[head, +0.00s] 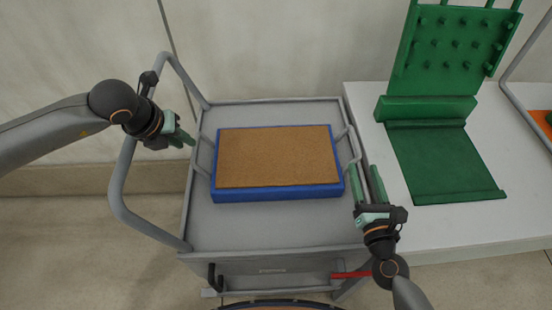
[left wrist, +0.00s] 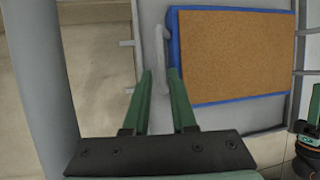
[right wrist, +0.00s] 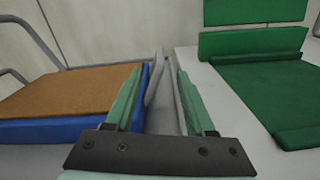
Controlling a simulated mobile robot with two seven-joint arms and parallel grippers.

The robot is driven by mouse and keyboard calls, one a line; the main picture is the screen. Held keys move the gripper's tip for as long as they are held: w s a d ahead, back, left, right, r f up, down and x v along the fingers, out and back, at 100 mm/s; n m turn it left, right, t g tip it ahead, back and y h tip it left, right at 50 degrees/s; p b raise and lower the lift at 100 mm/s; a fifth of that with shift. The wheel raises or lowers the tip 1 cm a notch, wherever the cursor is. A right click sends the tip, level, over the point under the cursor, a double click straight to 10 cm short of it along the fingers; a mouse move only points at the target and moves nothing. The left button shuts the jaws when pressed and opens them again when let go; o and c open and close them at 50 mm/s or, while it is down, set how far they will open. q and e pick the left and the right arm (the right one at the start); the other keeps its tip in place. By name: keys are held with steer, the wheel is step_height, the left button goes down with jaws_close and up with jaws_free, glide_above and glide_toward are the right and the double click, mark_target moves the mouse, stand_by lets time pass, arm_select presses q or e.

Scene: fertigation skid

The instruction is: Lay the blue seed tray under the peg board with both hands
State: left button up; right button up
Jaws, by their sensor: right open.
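The blue seed tray (head: 277,195), filled with a flat brown surface, lies on a grey cart top. It has a grey handle at its left end (head: 203,155) and another at its right end (head: 353,148). My left gripper (head: 188,138) is open just left of the left handle; in the left wrist view the handle (left wrist: 161,50) shows between and beyond the fingers. My right gripper (head: 363,172) is open near the right handle, which shows between its fingers in the right wrist view (right wrist: 155,85). The green peg board (head: 455,45) stands upright on the white table, right of the cart.
A green mat (head: 443,165) lies on the white table (head: 420,225) in front of the peg board. The grey cart (head: 265,232) has a tall bent rail (head: 120,190) on its left. An orange item (head: 543,122) shows at the far right. Bare cart top surrounds the tray.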

mark_target(352, 127)
arm_select(q)
steer(key=x, duration=0.9)
steer(key=shift+w+f, duration=0.15)
steer(key=shift+f, duration=0.2)
arm_select(e)
steer(key=w, duration=0.9)
steer(key=shift+w+a, duration=0.15)
steer(key=shift+w, duration=0.25)
arm_select(q)
steer(key=shift+c, duration=0.3)
arm_select(e)
steer(key=shift+c, duration=0.3)
arm_select(q)
steer(key=c, duration=0.3)
arm_select(e)
steer(key=c, duration=0.3)
arm_select(q)
jaws_close()
arm_select(e)
jaws_close()
arm_select(q)
steer(key=shift+w+r, duration=0.15)
steer(key=shift+r, duration=0.1)
arm_select(e)
steer(key=shift+r, duration=0.15)
